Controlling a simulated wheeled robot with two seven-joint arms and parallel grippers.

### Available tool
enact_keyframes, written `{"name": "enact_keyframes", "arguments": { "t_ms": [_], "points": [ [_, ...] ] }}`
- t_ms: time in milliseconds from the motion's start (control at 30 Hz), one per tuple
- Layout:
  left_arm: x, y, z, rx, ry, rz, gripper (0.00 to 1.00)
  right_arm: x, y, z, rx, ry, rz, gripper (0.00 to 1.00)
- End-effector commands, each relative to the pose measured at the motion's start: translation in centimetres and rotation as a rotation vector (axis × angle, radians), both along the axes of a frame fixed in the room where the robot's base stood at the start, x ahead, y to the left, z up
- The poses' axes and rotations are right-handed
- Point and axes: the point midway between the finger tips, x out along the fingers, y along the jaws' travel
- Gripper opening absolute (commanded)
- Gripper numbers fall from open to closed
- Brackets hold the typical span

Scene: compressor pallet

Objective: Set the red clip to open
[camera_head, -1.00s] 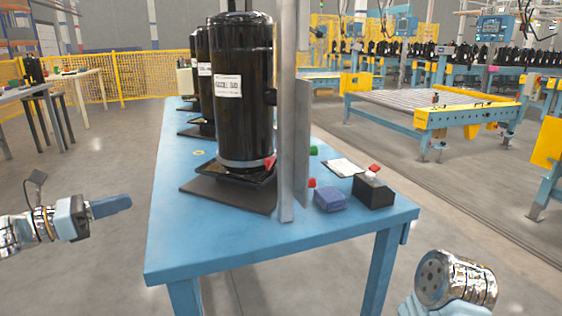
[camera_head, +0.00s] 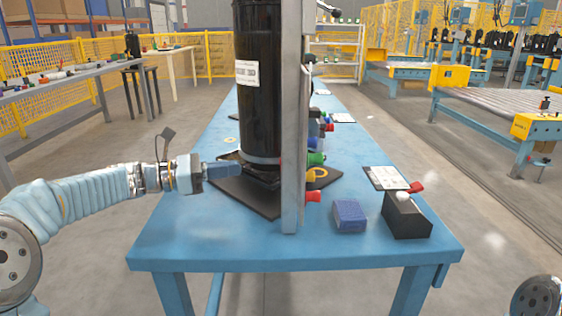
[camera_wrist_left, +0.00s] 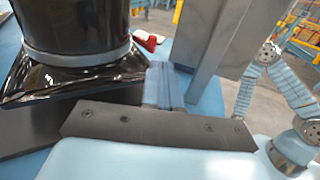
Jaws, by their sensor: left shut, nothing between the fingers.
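The compressor (camera_head: 259,80) is a tall black cylinder with a white label. It stands on a dark base plate (camera_head: 248,197) on the blue table. A small red clip (camera_wrist_left: 147,40) shows in the left wrist view, beyond the fingertips, between the compressor's foot and the grey post. In the head view the post largely hides this spot, and I cannot tell the clip's setting. My left gripper (camera_head: 222,171) is shut and empty, at the left of the compressor's foot. Its fingers (camera_wrist_left: 162,84) point toward the clip, apart from it. My right gripper is out of view.
A grey upright post (camera_head: 294,130) stands just right of the compressor. The table's (camera_head: 200,244) front left is clear.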

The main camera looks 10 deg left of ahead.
Motion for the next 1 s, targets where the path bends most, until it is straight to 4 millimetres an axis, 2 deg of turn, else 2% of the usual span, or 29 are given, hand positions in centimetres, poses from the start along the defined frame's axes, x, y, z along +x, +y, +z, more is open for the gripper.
{"name": "enact_keyframes", "arguments": {
  "t_ms": [100,300,500,700,1000],
  "points": [
    [1.4,-2.4,0.1,-0.002,0.001,-0.005,0.0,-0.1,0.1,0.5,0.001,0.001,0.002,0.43],
    [3.6,-5.9,0.0,-0.003,0.001,-0.004,0.0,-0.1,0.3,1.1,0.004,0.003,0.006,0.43],
    [5.2,-8.3,-0.2,-0.002,0.002,-0.002,0.0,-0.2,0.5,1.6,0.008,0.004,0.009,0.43],
    [5.9,-9.2,-0.2,-0.002,0.0,0.005,0.0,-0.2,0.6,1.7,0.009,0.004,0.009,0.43],
    [6.1,-9.0,-0.2,-0.005,0.0,0.012,0.0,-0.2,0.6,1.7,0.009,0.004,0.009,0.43]
  ]
}}
